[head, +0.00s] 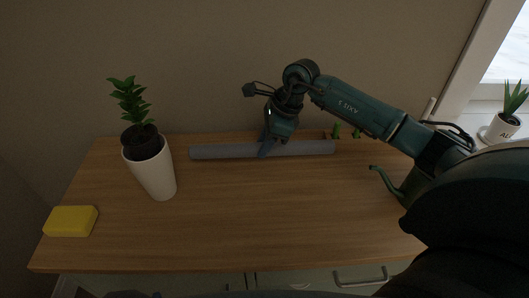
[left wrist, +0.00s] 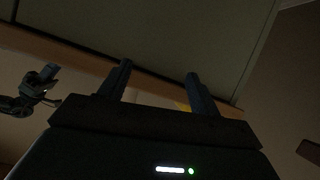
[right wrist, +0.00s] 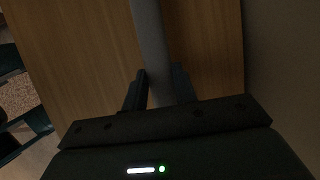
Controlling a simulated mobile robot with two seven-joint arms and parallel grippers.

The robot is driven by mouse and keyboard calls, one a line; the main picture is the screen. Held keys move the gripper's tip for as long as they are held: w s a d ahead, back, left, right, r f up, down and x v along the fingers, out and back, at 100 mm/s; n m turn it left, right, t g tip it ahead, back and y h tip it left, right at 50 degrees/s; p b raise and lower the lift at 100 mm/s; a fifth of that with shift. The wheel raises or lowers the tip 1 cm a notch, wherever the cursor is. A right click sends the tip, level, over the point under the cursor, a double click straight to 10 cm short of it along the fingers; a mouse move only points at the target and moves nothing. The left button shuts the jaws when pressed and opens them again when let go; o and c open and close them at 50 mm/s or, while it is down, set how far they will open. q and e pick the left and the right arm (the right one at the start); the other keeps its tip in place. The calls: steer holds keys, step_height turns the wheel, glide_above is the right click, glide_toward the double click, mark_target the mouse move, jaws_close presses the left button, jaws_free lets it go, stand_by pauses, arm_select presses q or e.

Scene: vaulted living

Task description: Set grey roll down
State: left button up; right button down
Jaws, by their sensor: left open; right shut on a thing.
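The grey roll (head: 225,151) is a long, thin bar lying lengthwise along the back of the wooden table top (head: 230,215), close to the wall. My right gripper (head: 266,150) reaches down from above and is shut around the roll near its middle. In the right wrist view the roll (right wrist: 148,35) runs up between the two fingers (right wrist: 160,88). I cannot tell whether the roll touches the wood or is slightly above it. My left gripper (left wrist: 160,85) is open and empty in the left wrist view, with fingers wide apart; it is not seen in the head view.
A white pot (head: 153,170) with a leafy plant stands at the left, and a yellow block (head: 71,221) lies at the front left corner. A green watering can (head: 390,184) is at the right, partly behind my arm. The middle and front of the table are clear.

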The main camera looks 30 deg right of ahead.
steer(key=shift+f, duration=1.55)
steer(key=shift+f, duration=0.1)
steer(key=c, duration=1.1)
jaws_free()
steer(key=v, duration=1.2)
